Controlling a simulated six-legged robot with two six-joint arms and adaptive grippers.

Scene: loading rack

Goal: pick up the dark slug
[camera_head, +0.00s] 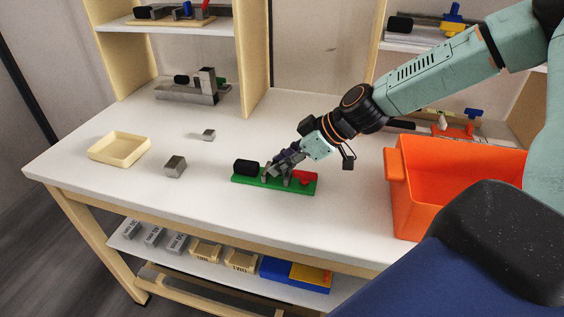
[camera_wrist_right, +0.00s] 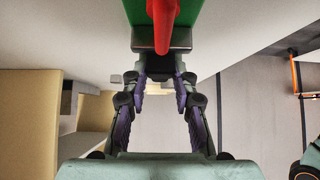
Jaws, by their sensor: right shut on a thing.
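My right gripper (camera_head: 275,172) reaches down to the middle of a green fixture (camera_head: 256,183) on the white table. It is shut on a dark piece (camera_wrist_right: 160,67) at the fixture, between the black cylinder and the red part. The fingers hide most of this piece, so I cannot tell whether it is the dark slug. The black cylinder (camera_head: 246,167) lies at the fixture's left end. The red part (camera_head: 304,178) is at its right end and also shows in the wrist view (camera_wrist_right: 163,25). My left gripper is not in view.
A grey metal block (camera_head: 175,166) and a smaller one (camera_head: 208,135) lie left of the fixture. A cream tray (camera_head: 119,148) is farther left. An orange bin (camera_head: 417,205) stands at right. A grey fixture (camera_head: 190,93) stands at the back. The table in front is clear.

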